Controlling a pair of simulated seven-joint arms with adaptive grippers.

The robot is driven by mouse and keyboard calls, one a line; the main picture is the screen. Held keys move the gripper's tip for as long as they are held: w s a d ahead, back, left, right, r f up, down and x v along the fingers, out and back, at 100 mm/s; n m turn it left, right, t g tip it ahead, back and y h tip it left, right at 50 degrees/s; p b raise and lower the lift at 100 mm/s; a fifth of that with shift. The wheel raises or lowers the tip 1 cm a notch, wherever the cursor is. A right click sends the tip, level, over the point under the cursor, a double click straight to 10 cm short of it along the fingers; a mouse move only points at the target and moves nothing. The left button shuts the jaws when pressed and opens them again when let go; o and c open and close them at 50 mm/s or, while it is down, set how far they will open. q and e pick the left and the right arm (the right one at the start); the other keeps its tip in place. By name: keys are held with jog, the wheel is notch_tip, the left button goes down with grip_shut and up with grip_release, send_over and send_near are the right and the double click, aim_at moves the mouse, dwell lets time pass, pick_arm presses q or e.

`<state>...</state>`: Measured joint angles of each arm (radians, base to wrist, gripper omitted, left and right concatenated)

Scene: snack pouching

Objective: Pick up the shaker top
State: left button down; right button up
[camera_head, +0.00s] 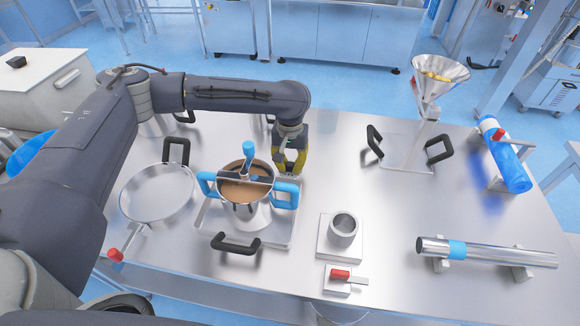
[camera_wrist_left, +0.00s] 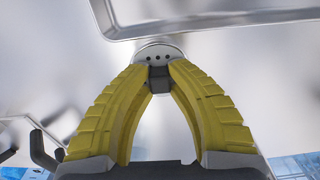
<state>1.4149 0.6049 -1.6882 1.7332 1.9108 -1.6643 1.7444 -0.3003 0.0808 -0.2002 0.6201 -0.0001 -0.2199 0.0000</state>
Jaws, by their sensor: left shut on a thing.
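The shaker top is a small silver disc with dark holes and a dark grip block (camera_wrist_left: 158,52), seen in the left wrist view. My left gripper (camera_wrist_left: 160,75) has yellow ribbed fingers and is shut on that dark block. In the head view the left gripper (camera_head: 290,166) points down just behind the right rear of the metal tray; the shaker top is mostly hidden under the fingertips there. I cannot tell whether it touches the table. An open steel cup (camera_head: 344,230) stands on a white base at front centre. My right gripper is not in view.
A pot with blue handles (camera_head: 247,212) stands in the tray (camera_head: 282,238). A round steel pan (camera_head: 155,194) is at left. A funnel on a stand (camera_head: 438,84), a blue bottle (camera_head: 506,155) and a steel tube (camera_head: 490,252) are at right. The table centre is clear.

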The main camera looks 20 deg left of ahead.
aim_at(290, 164)
pick_arm(q)
notch_tip(290, 164, up, 20)
dwell(0.6)
jog(key=shift+f, duration=0.1)
